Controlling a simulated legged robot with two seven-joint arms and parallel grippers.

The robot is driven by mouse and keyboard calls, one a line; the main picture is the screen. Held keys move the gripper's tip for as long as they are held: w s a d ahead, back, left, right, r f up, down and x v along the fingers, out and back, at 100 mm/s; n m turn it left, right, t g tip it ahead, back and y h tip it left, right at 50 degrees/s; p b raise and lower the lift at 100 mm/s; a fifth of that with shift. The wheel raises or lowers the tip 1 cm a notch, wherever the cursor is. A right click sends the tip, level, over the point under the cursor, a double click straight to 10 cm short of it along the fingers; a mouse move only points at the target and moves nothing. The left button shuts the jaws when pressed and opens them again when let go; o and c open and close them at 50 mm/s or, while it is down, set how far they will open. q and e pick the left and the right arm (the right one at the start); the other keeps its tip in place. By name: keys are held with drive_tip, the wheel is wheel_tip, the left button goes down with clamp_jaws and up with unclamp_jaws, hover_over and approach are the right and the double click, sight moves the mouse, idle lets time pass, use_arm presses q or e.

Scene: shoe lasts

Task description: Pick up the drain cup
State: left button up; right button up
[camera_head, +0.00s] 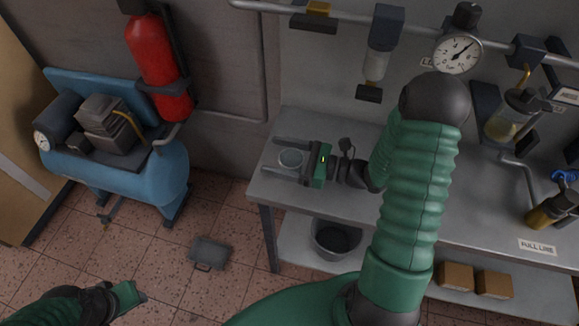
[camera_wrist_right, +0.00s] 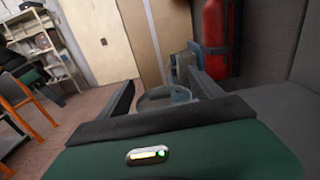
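A clear round cup (camera_head: 290,159), which I take to be the drain cup, is at the left end of the grey workbench (camera_head: 345,121). My right gripper (camera_head: 277,157) reaches in from the right, its two dark fingers spread on either side of the cup. The right wrist view also shows the cup (camera_wrist_right: 166,96) between the fingers, with a small gap visible beside it. Its lower part is hidden by the gripper body. My left gripper (camera_head: 138,295) is low at the left, over the floor; its fingers are too small to make out.
A gauge (camera_head: 457,54) and filter units hang on a pipe above the bench. A dark bucket (camera_head: 336,238) and boxes (camera_head: 456,275) are on the lower shelf. A grey pan (camera_head: 209,252) lies on the floor.

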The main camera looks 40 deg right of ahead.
drive_tip(key=shift+d+f, duration=0.1)
drive_tip(key=shift+d, duration=0.35)
drive_tip(key=c, duration=0.9)
drive_tip(key=shift+a, duration=0.25)
drive_tip(key=c, duration=0.4)
